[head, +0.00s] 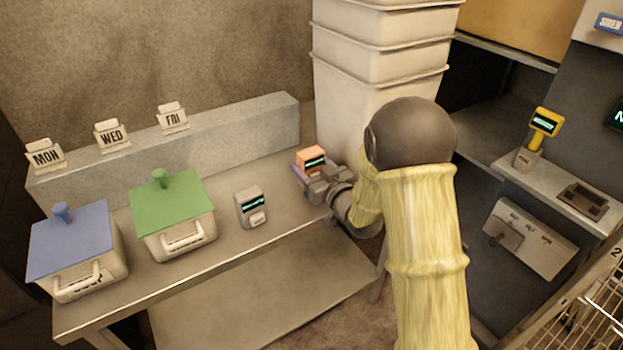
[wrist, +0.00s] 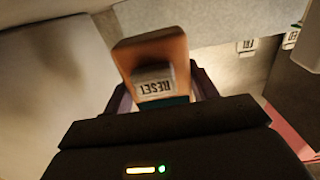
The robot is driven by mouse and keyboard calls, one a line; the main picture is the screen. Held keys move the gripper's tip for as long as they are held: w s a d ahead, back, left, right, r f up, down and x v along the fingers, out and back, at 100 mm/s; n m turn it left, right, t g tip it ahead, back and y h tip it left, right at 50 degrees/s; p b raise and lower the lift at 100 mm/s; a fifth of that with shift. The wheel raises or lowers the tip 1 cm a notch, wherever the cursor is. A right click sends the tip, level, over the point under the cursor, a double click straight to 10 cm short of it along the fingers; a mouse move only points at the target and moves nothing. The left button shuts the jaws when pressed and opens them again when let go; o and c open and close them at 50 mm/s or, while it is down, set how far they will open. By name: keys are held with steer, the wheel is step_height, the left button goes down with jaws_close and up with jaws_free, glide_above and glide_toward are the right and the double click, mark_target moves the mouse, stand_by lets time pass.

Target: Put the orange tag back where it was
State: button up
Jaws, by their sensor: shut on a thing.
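The orange tag (head: 311,158) is a small block with a dark lit display in the head view, held at the right end of the table. In the wrist view the orange tag (wrist: 150,52) shows a pale RESET label, upside down. My gripper (head: 307,173) is shut on it, with purple finger pads on either side; it also shows in the wrist view (wrist: 160,95). I cannot tell whether the tag's underside touches the table. A similar grey tag (head: 251,206) with a lit display stands on the table to the left.
A green-lidded box (head: 172,213) and a blue-lidded box (head: 75,245) stand on the table's left. MON, WED and FRI cards (head: 112,136) stand on a grey ledge (head: 220,138). White bins (head: 375,60) rise behind my gripper. A yellow device (head: 545,123) and dark cradle (head: 583,199) are right.

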steer(key=shift+f, duration=1.85)
steer(key=shift+f, duration=0.1)
steer(key=shift+f+b, duration=0.1)
steer(key=shift+b, duration=0.2)
steer(key=o, duration=1.1)
